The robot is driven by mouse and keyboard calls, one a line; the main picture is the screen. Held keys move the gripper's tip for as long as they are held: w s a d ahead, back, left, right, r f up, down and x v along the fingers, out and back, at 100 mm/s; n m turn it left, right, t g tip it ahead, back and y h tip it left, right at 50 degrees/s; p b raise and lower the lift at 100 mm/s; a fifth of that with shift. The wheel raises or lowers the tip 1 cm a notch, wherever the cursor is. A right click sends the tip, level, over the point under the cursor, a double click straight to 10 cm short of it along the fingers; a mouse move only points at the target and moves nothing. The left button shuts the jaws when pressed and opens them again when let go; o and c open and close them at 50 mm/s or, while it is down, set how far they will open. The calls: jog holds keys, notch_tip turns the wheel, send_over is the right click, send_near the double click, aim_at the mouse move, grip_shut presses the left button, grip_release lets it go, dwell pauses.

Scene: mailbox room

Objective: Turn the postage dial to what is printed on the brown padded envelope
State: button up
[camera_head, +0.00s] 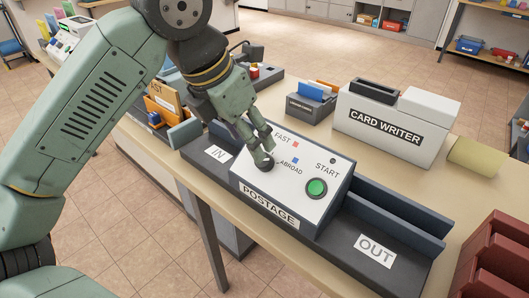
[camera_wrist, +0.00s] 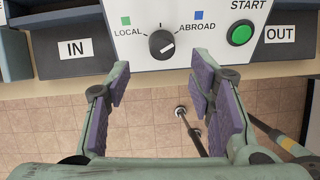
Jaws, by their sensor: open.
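The postage machine (camera_head: 310,190) is a white sloped panel on a dark base. Its black dial (camera_wrist: 162,43) sits between LOCAL with a green square and ABROAD with a blue square; the white mark on the knob points to the lower right side. The head view also shows FAST with a red square. My gripper (camera_wrist: 152,84) is open and empty, its two purple-padded fingers apart and short of the dial in the wrist view. In the head view it hides part of the dial. A brown envelope (camera_head: 164,92) shows the letters AST at left, partly hidden by my arm.
A round green START button (camera_wrist: 240,33) is right of the dial. The IN tray (camera_wrist: 75,48) lies left and the OUT tray (camera_head: 375,250) right. A white card writer (camera_head: 395,128) stands behind. A dark red rack (camera_head: 495,262) is at the right front.

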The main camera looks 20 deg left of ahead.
aim_at(264, 162)
jog(key=p+x, duration=0.1)
jog(key=x, duration=0.5)
jog(key=shift+w+d+f, duration=0.15)
jog(key=shift+d+f, duration=0.1)
jog(key=shift+f, duration=0.1)
jog(key=shift+c, duration=0.6)
jog(key=c, duration=1)
